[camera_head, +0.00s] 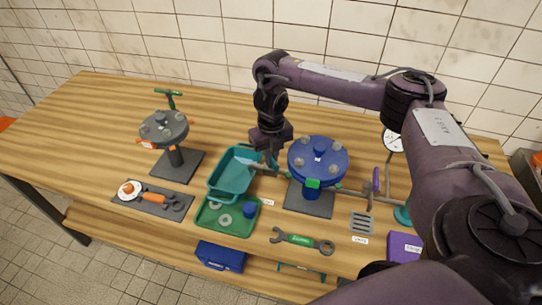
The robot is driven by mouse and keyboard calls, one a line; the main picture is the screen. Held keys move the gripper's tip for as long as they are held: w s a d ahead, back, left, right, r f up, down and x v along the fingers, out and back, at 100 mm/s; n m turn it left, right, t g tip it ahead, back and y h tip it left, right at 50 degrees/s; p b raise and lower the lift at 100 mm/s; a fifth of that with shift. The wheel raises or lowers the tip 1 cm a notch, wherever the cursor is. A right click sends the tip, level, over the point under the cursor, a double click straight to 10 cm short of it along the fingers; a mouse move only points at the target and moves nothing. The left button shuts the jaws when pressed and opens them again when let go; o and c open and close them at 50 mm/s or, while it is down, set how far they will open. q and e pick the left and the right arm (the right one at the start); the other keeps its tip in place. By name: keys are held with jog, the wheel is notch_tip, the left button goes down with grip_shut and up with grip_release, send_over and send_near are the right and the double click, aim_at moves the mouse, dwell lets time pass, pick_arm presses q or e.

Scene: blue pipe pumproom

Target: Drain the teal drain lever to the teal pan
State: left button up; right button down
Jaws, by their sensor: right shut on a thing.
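The teal pan (231,178) is a rectangular open tray left of the blue round flange, in the middle of the table. My right gripper (264,163) reaches down at the pan's right edge and is shut on its rim, with the fingers partly hidden. I cannot tell whether the pan is lifted off the table. A small teal part (402,215) shows at the right, low by the pipework and partly behind my right arm; I cannot tell whether it is the drain lever. My left gripper is not in view.
A blue flange (318,158) on a stand is right of the pan. A grey flange (163,128) stands left. A green tray (225,216), a green-handled wrench (302,241), a grate (361,222) and a purple box (403,247) lie in front. The table's left end is clear.

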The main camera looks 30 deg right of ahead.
aim_at(272, 157)
jog(key=n, duration=0.5)
jog(key=shift+n, duration=0.3)
jog(key=shift+r+n, duration=0.1)
jog(key=shift+n, duration=2)
jog(key=c, duration=1.5)
grip_release()
jog(key=shift+r, duration=0.45)
notch_tip(272, 157, up, 7)
jog(key=shift+f+p, duration=0.1)
jog(key=shift+p, duration=0.85)
